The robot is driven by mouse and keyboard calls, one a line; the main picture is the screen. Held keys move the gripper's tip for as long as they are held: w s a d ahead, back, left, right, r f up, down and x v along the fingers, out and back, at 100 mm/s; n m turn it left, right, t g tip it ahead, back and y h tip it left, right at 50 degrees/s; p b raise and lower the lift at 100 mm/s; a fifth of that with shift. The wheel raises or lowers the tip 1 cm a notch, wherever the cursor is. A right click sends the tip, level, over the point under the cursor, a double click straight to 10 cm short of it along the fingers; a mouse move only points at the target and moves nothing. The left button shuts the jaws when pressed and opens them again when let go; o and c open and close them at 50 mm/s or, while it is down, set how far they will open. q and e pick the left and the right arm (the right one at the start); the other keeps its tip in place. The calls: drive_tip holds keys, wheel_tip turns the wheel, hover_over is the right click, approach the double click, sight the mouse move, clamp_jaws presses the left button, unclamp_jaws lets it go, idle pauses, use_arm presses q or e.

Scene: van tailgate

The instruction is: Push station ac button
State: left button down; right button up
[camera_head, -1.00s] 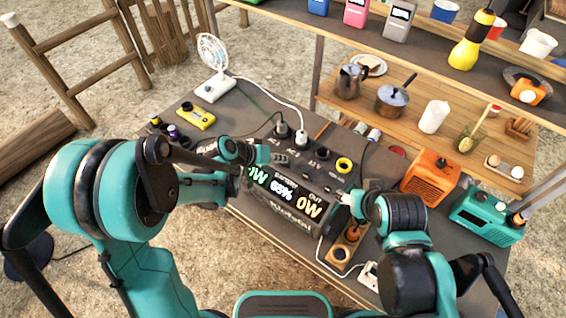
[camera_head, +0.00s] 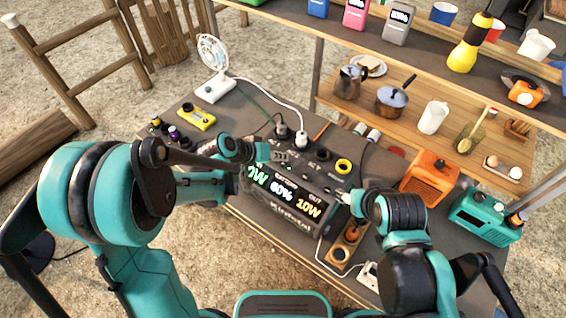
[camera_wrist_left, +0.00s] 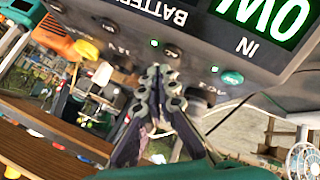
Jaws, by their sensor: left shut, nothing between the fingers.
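The power station (camera_head: 290,222) stands on the dark table with its display lit, reading 60% and OUT 10W. The left wrist view shows its front panel (camera_wrist_left: 186,48) upside down, with a small lit green light (camera_wrist_left: 154,42) and a green round button (camera_wrist_left: 232,77) near the IN reading.
A white fan (camera_head: 214,62) stands at the table's back left, its cable running to plugs (camera_head: 301,138) on the station. A yellow device (camera_head: 197,116) lies to the left. An orange box (camera_head: 430,178) and a teal radio (camera_head: 486,215) stand on the right.

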sight(281, 166)
use_arm(q)
wheel_tip(281, 166, up, 6)
drive_tip(key=p, duration=0.3)
drive_tip(key=shift+f+p, duration=0.2)
drive_tip(key=shift+p, duration=0.15)
use_arm(e)
wheel_tip(281, 166, up, 4)
use_arm(q)
drive_tip(key=s+a+n+t+y+b, duration=0.1)
drive_tip(key=s+a+y+b, duration=0.6)
drive_tip(key=s+a, duration=1)
drive_tip(key=shift+s+r+n+t, duration=0.4)
drive_tip(key=shift+s+r, duration=0.05)
drive_tip(key=shift+s, duration=0.35)
use_arm(e)
wheel_tip(281, 166, down, 7)
drive_tip(key=shift+f, duration=0.2)
use_arm(q)
drive_tip(key=c, duration=2.3)
unclamp_jaws()
use_arm(e)
drive_tip(key=shift+c, duration=0.2)
